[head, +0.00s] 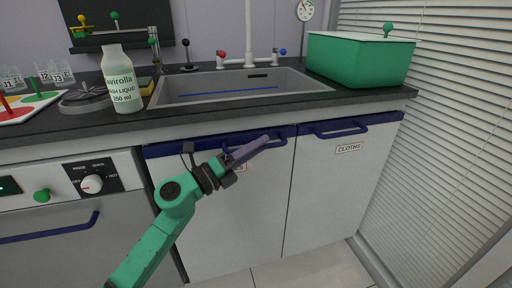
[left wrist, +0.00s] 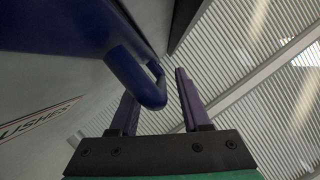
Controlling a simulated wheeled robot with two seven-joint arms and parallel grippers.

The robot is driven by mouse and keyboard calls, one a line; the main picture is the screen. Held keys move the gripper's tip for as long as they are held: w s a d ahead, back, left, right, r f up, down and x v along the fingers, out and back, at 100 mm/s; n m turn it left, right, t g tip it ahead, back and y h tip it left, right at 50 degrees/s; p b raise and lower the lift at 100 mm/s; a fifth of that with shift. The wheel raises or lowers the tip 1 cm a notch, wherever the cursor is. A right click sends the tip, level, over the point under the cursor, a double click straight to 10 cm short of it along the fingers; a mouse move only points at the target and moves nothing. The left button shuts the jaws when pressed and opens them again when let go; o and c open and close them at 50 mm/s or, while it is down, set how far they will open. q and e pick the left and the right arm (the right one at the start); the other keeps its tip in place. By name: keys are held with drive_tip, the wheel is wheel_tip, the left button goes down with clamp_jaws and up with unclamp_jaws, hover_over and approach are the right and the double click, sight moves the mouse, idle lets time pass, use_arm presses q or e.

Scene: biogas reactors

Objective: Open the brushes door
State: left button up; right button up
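The brushes door (head: 235,225) is the white cabinet front below the sink, with a blue top strip; it looks shut. Its label is mostly hidden behind my left gripper in the head view, and partly readable in the left wrist view (left wrist: 40,120). Its blue bar handle (left wrist: 135,78) shows close up in the left wrist view. My left gripper (head: 262,143) is at the handle, its purple fingers apart. In the left wrist view the handle's end lies between the fingers (left wrist: 157,88); I cannot tell whether they touch it. My right gripper is out of view.
The cloths door (head: 335,190) is shut to the right, beside a blind-covered wall (head: 435,140). A dishwasher-like front (head: 60,245) is at left. On the counter stand a wash liquid bottle (head: 122,85), the sink (head: 235,88) and a green box (head: 355,60).

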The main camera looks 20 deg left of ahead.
use_arm(q)
clamp_jaws()
idle(1.3)
